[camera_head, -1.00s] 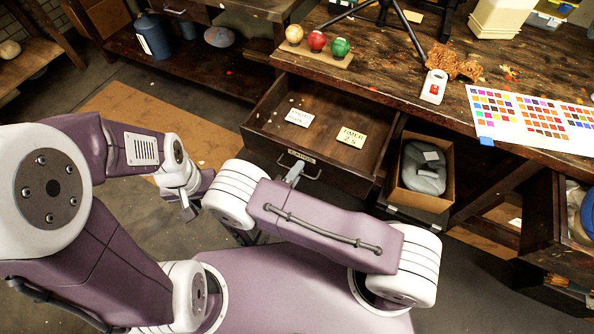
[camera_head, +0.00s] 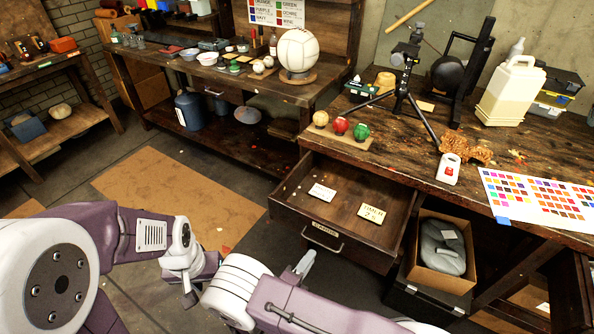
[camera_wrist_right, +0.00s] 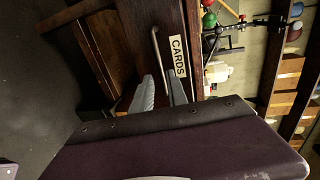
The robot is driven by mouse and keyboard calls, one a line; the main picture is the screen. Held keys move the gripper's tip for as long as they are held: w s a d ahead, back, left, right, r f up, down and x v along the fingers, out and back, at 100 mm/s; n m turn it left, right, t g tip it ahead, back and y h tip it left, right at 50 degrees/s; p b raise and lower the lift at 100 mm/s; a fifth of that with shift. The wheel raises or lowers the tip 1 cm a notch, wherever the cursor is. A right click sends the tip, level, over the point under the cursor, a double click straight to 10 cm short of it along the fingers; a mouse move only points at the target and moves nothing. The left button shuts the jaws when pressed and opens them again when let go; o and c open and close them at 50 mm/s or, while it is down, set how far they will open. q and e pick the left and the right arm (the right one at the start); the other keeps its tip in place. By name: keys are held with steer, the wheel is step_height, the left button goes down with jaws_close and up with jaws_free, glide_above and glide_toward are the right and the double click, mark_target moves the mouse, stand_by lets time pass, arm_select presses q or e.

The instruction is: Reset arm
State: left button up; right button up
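The drawer (camera_head: 382,247) under the workbench stands pulled open, with two paper labels lying in it. Its front has a bar handle (camera_head: 322,240) and a label reading CARDS (camera_wrist_right: 179,57). My right gripper (camera_head: 308,256) is just in front of and below the handle in the head view. In the right wrist view its two fingers (camera_wrist_right: 158,80) are apart, with the handle (camera_wrist_right: 156,45) just beyond their tips; I see nothing gripped. My left arm comes in from the left, folded low, and its gripper (camera_head: 188,296) is small, partly hidden and points down.
A workbench (camera_head: 400,135) carries three balls on a wooden stand (camera_head: 340,139), a tripod (camera_head: 402,90), a white jug (camera_head: 510,92) and a colour chart (camera_head: 540,200). An open cardboard box (camera_head: 461,284) stands right of the drawer.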

steer(key=shift+s, duration=0.15)
steer(key=w+d+r+m+g+h+p, duration=0.25)
steer(key=w+d+r+m, duration=0.35)
steer(key=r, duration=0.3)
steer(key=s+d+r+m+g, duration=0.3)
steer(key=d+r+m+g, duration=0.1)
steer(key=d+m, duration=0.15)
steer(key=s+d+r+m+g, duration=0.2)
steer(key=d+r+m+g, duration=0.15)
steer(key=d, duration=0.35)
steer(key=s+d+r+m+g+y+p, duration=0.15)
steer(key=s+m+g+y, duration=0.45)
steer(key=s+m, duration=0.8)
steer(key=w+a+f+m+t+y, duration=0.1)
steer(key=w+a+m+t+y, duration=0.1)
steer(key=m, duration=0.7)
steer(key=w+a+f+m+t+y, duration=0.1)
steer(key=w+a+m+t+y, duration=0.1)
steer(key=a+m+y, duration=0.2)
steer(key=a+m+p, duration=0.1)
steer(key=a+m, duration=0.2)
steer(key=m, duration=0.2)
steer(key=shift+a+t, duration=0.15)
steer(key=shift+t, duration=0.15)
